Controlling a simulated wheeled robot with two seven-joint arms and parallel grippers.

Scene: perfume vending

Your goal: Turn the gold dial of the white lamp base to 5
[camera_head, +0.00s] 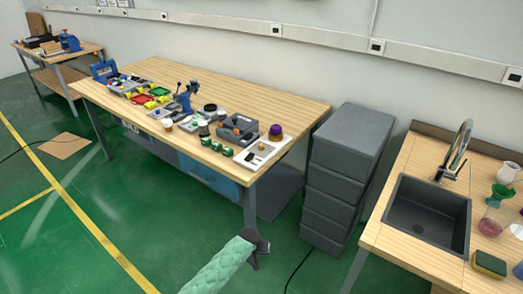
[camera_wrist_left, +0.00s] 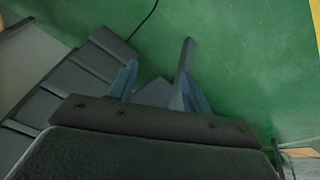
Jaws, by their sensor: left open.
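A flat white base (camera_head: 252,161) lies at the near right corner of the wooden workbench in the head view. A small gold-orange spot on it (camera_head: 262,147) looks like the dial; its setting and any numbers are too small to read. My left gripper (camera_head: 258,254) is at the bottom middle of the head view, in front of the bench and well apart from the white base, over the green floor. The left wrist view shows its two fingers (camera_wrist_left: 160,56) spread with nothing between them. My right gripper is in neither view.
The workbench (camera_head: 285,103) holds several tools and trays, with green blocks (camera_head: 227,151) and a purple-topped object (camera_head: 275,132) near the white base. A grey drawer unit (camera_head: 345,150) stands right of the bench, then a sink counter (camera_head: 395,225). The floor before the bench is clear.

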